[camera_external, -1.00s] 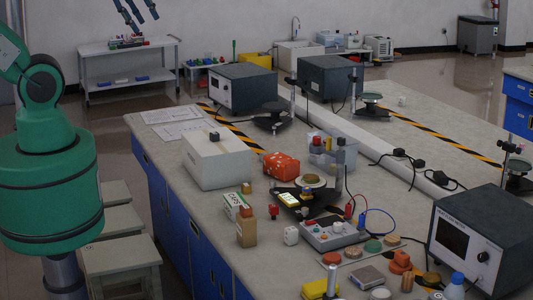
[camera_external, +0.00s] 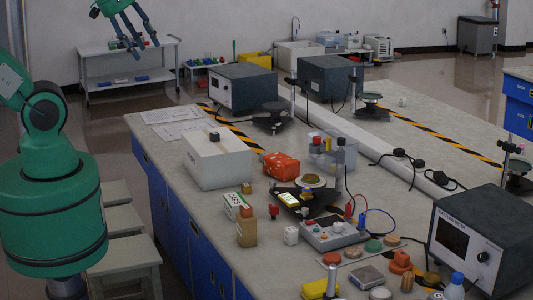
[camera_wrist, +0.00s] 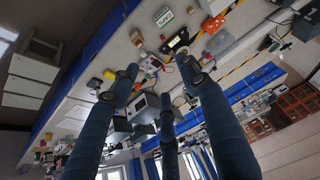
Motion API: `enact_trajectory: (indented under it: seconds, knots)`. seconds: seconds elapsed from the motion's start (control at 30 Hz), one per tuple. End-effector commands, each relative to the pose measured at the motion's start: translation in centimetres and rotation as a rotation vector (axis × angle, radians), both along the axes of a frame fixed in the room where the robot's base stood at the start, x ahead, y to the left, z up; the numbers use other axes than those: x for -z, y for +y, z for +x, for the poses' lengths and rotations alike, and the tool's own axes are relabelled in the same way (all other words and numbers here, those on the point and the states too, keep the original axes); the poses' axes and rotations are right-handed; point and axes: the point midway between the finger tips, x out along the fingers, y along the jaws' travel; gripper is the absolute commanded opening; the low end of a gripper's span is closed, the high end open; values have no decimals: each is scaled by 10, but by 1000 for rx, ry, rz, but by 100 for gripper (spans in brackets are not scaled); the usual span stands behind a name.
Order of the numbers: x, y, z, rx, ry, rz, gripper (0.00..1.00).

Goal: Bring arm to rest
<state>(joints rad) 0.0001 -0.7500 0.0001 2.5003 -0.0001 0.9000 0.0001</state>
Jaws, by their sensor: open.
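My gripper (camera_external: 139,45) hangs in the air at the top left of the external view, its fingers spread apart and empty. It is well clear of the lab bench (camera_external: 160,155), and in the picture it overlaps the white trolley by the far wall. In the wrist view my gripper (camera_wrist: 160,92) shows long dark fingers, spread open with nothing between them. The bench (camera_wrist: 95,60) shows beyond the fingers in that view, tilted.
The white trolley (camera_external: 135,75) stands by the wall. The floor between is free.

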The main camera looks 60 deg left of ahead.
Motion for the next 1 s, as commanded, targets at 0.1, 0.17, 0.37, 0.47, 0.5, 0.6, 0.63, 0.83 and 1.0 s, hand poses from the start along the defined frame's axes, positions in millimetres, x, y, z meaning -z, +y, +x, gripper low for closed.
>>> enact_trajectory:
  seconds: [0.1, 0.17, 0.37, 0.47, 0.5, 0.6, 0.63, 0.83, 1.0]
  knots:
    - [31, 0, 0, 0, 0, 0, 46]
    - [42, 0, 0, 0, 0, 0, 46]
    - [77, 0, 0, 0, 0, 0, 46]
    - [90, 0, 0, 0, 0, 0, 46]
    - [94, 0, 0, 0, 0, 0, 46]
    - [100, 0, 0, 0, 0, 0, 46]
    - [101, 0, 0, 0, 0, 0, 46]
    - [102, 0, 0, 0, -1, 0, 46]
    - [102, 0, 0, 0, -1, 0, 46]
